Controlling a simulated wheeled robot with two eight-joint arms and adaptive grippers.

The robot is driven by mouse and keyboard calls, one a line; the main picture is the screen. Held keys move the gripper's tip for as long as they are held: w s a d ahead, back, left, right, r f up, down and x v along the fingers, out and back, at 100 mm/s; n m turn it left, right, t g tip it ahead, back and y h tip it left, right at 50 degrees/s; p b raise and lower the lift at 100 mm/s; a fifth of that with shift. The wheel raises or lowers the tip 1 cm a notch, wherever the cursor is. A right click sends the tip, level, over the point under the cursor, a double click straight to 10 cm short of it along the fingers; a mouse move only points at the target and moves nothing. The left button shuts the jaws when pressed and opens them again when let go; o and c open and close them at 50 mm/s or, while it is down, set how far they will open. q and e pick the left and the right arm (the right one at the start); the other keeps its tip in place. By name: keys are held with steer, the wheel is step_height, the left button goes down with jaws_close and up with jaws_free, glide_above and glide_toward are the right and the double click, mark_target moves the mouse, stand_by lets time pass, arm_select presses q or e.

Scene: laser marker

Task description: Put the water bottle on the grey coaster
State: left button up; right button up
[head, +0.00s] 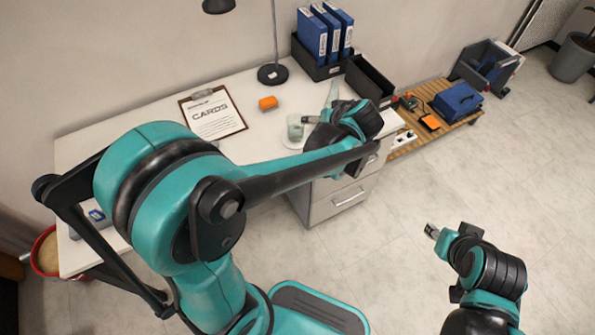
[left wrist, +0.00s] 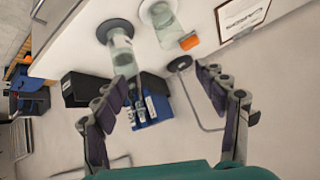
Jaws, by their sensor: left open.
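A clear bottle with a pale label (left wrist: 122,48) stands on the dark grey round coaster (left wrist: 112,24) in the left wrist view. In the head view only its upper part (head: 332,92) shows behind my left gripper; its foot and the grey coaster are hidden there. My left gripper (head: 308,119) is over the table's right part, its fingers apart in the left wrist view (left wrist: 164,80). Nothing is clamped between them, and the bottle shows beyond, nearer one finger. My right gripper (head: 432,231) is over the floor, away from the table; its fingers are too small to judge.
A clear glass (head: 295,128) stands on a pale disc beside the bottle. An orange block (head: 268,103), a clipboard (head: 213,114), a lamp (head: 272,74), blue binders (head: 325,35) and a black tray (head: 370,80) are on the white table (head: 245,152).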

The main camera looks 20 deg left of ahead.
arm_select(q)
steer(key=s+m+h, duration=0.5)
steer(key=s+h, duration=0.1)
steer(key=s, duration=1.4)
steer(key=shift+s+d+r+m+t, duration=0.25)
steer(key=shift+d+r+m+t, duration=0.1)
steer(key=shift+d+t, duration=0.1)
